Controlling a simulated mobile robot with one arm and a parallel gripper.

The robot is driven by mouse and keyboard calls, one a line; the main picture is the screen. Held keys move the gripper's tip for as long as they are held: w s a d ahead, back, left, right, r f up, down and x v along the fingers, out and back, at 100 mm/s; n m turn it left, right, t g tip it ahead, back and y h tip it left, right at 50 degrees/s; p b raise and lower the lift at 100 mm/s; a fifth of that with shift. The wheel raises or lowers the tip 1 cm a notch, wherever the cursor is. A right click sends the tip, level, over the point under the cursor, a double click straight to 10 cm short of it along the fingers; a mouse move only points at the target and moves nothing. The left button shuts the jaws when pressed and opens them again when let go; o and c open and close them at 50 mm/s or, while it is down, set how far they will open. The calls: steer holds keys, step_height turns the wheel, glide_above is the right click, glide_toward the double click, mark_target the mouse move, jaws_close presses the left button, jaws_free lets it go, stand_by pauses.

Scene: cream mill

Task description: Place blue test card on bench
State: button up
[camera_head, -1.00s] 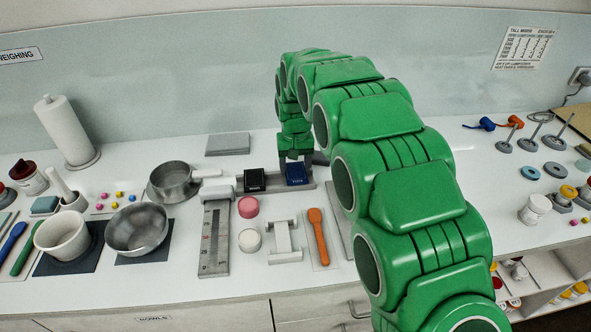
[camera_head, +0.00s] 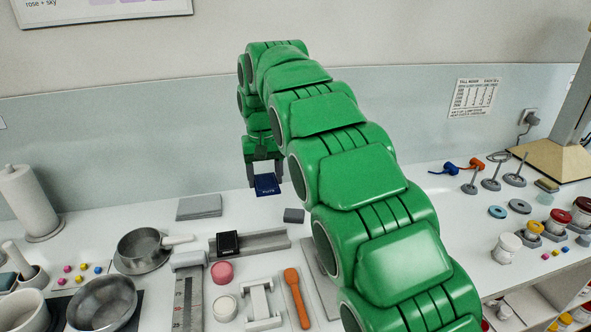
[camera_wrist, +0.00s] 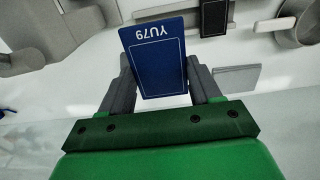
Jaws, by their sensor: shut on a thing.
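The blue test card (camera_head: 267,185) is held upright between the fingers of my gripper (camera_head: 265,172), above the back of the white bench (camera_head: 120,286). In the wrist view the blue card (camera_wrist: 158,62) fills the gap between the two grey fingers (camera_wrist: 158,88) and shows the marking YU79. My gripper is shut on it. The card is clear of the grey card rack (camera_head: 262,241), where a black card (camera_head: 228,242) still stands.
A grey slab (camera_head: 199,207) lies at the back left, and a small grey block (camera_head: 294,215) sits behind the rack. Bare bench shows between slab and block.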

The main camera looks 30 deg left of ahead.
steer(key=w+d+r+m, duration=0.1)
steer(key=w+d+m, duration=0.2)
steer(key=w+d, duration=1.7)
steer(key=s+d+f+m, duration=0.1)
steer(key=d+f+m, duration=0.2)
steer(key=d, duration=1.5)
steer(key=s+d+f+m, duration=0.1)
steer(key=d+f+m, duration=0.2)
steer(key=d, duration=1.6)
step_height(320, 180, down, 3)
steer(key=shift+r, duration=0.15)
steer(key=shift+s, duration=0.1)
